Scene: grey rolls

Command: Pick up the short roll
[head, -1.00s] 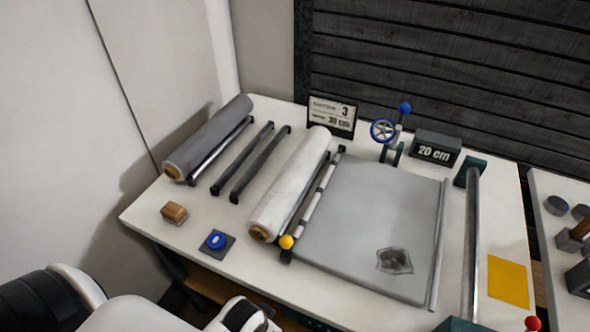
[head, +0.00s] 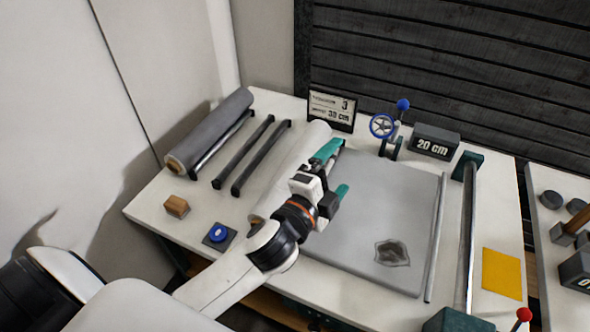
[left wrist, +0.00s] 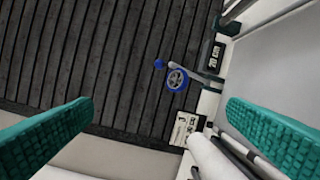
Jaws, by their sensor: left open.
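A dark grey roll (head: 210,130) lies at the left of the table. A pale, nearly white roll (head: 300,145) lies near the table's middle; I cannot tell for sure which is the short one. My left gripper (head: 333,170) is open and empty, above the pale roll's right side and the edge of the grey sheet (head: 385,200). My arm hides much of the pale roll and its near end. In the left wrist view a pale roll (left wrist: 212,157) shows at the bottom, between the two teal fingers and nearer the right one. My right gripper is not in view.
Dark bars (head: 262,160) lie between the rolls. A sign (head: 331,108), a blue handwheel (head: 382,126) and a "20 cm" block (head: 435,146) stand along the back. A wooden block (head: 176,206) and blue button (head: 218,234) are at the front left. A metal bar (head: 468,240) runs along the right.

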